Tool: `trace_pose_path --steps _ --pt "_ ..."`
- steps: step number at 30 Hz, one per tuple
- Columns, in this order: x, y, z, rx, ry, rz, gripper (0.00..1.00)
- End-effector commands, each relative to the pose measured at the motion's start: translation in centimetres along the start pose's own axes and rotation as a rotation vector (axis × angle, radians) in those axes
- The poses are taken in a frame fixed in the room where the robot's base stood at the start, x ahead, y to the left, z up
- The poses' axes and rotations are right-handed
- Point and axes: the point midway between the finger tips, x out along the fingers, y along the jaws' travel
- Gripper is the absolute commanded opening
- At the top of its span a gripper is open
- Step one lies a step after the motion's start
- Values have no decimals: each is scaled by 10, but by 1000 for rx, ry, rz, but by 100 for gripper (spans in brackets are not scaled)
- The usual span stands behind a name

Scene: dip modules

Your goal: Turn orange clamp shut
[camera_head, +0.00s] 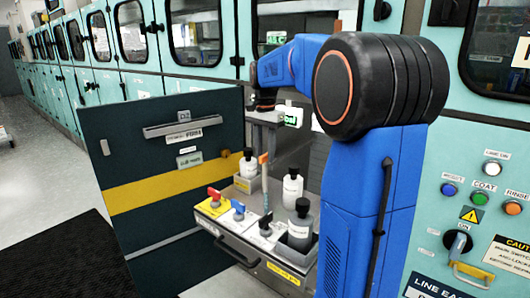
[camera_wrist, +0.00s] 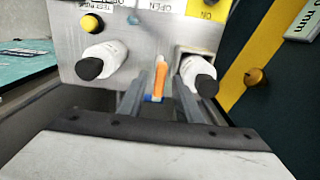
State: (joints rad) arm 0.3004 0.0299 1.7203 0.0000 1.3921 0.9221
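The orange clamp (camera_wrist: 160,76) is a narrow upright lever in the middle of the wrist view, with a small blue part at its near end. It also shows in the head view (camera_head: 263,158), between the white bottles on the pulled-out tray. My gripper (camera_wrist: 160,88) is open, with one grey finger on each side of the clamp and a gap visible on both sides. In the head view my gripper (camera_head: 266,122) hangs above the clamp, pointing down. The clamp's base is partly hidden.
White bottles with black caps stand left (camera_wrist: 104,59) and right (camera_wrist: 196,72) of the clamp, close to the fingers. The tray front (camera_head: 255,250) carries red (camera_head: 214,195), blue (camera_head: 238,208) and black handles. A dark open door (camera_head: 165,170) stands left.

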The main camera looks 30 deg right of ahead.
Motion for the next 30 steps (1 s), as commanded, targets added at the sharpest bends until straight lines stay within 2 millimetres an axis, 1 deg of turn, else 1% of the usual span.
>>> trace_pose_path --steps 8,11,12,23,30 --pt "1 0 0 0 0 -1 31" --pt "1 0 0 0 0 -1 10" --pt "1 0 0 0 0 -1 0" --pt "1 0 0 -27 0 -1 0" --pt "1 0 0 -146 1 -1 0"
